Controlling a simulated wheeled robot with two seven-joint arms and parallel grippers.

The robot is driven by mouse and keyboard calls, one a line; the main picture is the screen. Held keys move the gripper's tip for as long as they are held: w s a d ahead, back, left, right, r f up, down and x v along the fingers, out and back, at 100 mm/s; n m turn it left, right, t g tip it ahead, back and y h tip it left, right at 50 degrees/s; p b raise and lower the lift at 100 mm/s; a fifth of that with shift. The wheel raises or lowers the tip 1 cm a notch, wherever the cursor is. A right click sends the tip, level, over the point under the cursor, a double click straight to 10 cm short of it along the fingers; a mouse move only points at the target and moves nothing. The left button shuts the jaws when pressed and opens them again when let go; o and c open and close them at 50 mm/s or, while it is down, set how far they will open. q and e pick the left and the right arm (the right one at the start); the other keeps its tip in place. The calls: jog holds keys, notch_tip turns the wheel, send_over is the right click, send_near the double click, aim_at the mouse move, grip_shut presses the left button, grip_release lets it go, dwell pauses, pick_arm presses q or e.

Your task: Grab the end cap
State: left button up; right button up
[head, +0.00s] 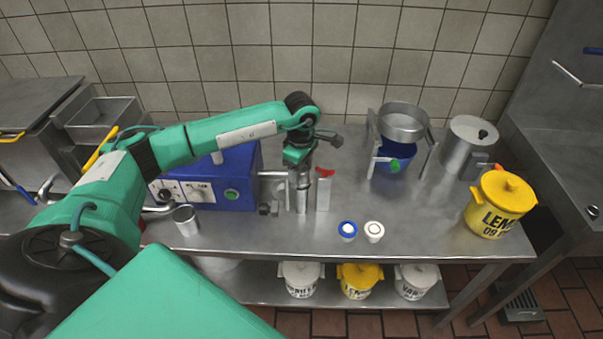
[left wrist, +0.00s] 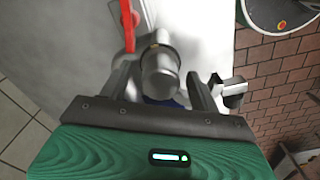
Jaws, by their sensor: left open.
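My left gripper (head: 299,188) is pointed down in front of the blue machine (head: 232,182), at the end of its metal pipe (head: 272,174). In the left wrist view, a short round metal piece (left wrist: 160,72), apparently the end cap on the pipe, sits between the two open fingers of my left gripper (left wrist: 161,80). I see gaps beside it and cannot tell whether either finger touches it. In the head view the gripper hides this piece. My right gripper is not in view.
A metal piece with a red handle (head: 323,190) stands close right of the gripper. A small dark object (head: 268,208) lies just left. A metal cup (head: 185,219), two small cups (head: 347,231) and a yellow bucket (head: 498,205) stand on the steel table (head: 420,225).

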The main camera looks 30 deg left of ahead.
pick_arm(q)
jog(key=c, duration=1.1)
jog(key=shift+c, duration=0.2)
